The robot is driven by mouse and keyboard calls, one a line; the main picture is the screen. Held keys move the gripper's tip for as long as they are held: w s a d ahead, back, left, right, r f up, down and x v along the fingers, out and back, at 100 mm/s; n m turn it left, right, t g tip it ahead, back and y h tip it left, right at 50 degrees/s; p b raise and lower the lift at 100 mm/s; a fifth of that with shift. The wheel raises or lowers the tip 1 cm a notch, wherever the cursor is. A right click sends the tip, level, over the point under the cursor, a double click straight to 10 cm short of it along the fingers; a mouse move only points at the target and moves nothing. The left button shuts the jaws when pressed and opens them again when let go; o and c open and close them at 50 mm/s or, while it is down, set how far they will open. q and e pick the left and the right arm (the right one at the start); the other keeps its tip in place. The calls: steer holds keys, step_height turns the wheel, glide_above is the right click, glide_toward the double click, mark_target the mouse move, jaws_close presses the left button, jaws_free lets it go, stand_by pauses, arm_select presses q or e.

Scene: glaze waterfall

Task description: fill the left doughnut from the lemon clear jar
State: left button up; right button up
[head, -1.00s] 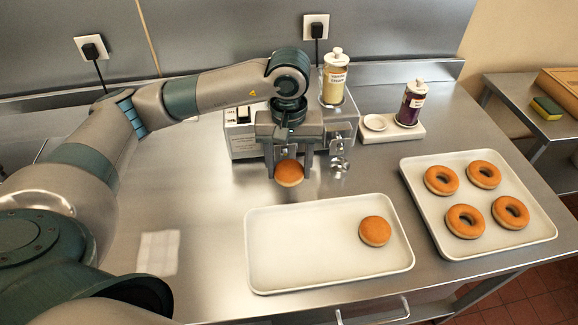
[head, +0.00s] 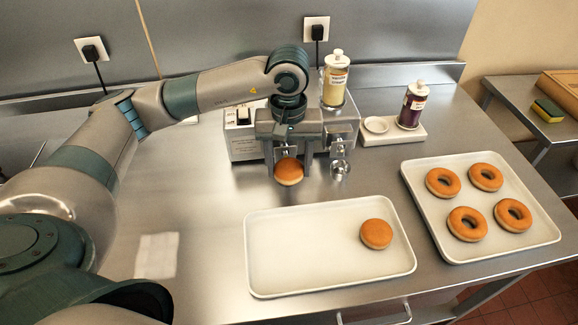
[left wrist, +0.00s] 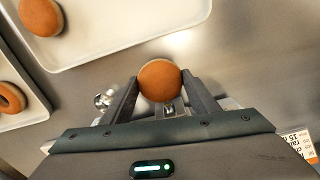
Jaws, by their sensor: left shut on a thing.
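My left gripper (head: 288,165) is shut on a round, holeless doughnut (head: 289,173) with a brown top, held in front of the filling machine (head: 243,140). In the left wrist view the doughnut (left wrist: 160,80) sits between the two fingers (left wrist: 158,88). Whether a nozzle is inside it is hidden. A clear jar with pale yellow filling (head: 335,82) stands on top of the machine; its label is too small to read. A second plain doughnut (head: 376,233) lies on the right part of the front tray (head: 300,287). My right gripper is not in view.
A jar of dark purple filling (head: 411,107) and a small white dish (head: 377,125) stand on a white board (head: 392,138). A tray (head: 447,252) of several ring doughnuts is at the right. The counter left of the front tray is mostly clear.

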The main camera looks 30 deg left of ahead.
arm_select(q)
steer(key=shift+w+a+b, duration=0.4)
steer(key=shift+w, duration=0.05)
